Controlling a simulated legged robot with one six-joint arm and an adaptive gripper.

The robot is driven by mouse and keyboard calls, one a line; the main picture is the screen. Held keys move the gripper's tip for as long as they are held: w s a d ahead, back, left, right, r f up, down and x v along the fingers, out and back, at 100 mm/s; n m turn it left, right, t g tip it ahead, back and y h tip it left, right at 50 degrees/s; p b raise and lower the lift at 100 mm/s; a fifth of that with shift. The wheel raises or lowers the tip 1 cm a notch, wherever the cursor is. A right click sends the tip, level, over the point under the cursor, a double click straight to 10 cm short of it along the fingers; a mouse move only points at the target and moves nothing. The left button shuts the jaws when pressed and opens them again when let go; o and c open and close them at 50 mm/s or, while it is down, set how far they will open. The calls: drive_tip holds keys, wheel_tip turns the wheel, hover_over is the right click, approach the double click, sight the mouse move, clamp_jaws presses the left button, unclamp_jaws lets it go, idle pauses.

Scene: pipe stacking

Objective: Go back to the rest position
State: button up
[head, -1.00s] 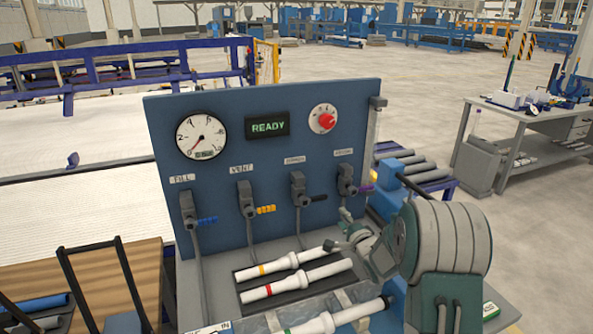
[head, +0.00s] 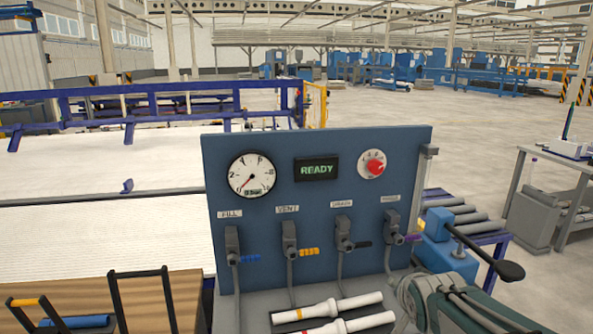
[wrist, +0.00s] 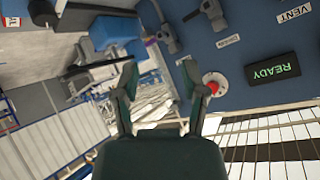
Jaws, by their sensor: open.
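My gripper (wrist: 168,84) is open and empty in the wrist view, its two dark green fingers spread apart. The blue control panel (wrist: 245,30) is close by on the right of that view, which is turned on its side. In the head view my arm shows at the lower right, in front of the blue panel (head: 300,190); my gripper's fingers cannot be made out there. The panel carries a dial gauge (head: 251,175), a screen reading READY (head: 316,169), a red knob (head: 375,166) and a row of labelled valves (head: 290,240).
Two white pipes (head: 340,306) lie below the panel, cut off by the frame edge. A blue machine with a black lever (head: 445,245) stands right of the panel. A roller rack (head: 455,213) and a grey workbench (head: 560,165) are at the right. Open floor (head: 400,110) lies behind.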

drive_tip(key=s+a+f+n+g, duration=0.1)
drive_tip(key=s+a+n+g, duration=0.1)
drive_tip(key=s, duration=0.8)
drive_tip(key=s+a+f+n+g+y, duration=0.1)
drive_tip(key=s+n, duration=0.4)
drive_tip(key=s, duration=0.5)
drive_tip(key=shift+s+a+g+y, duration=0.3)
drive_tip(key=shift+a+g, duration=0.5)
drive_tip(key=shift+a, duration=0.25)
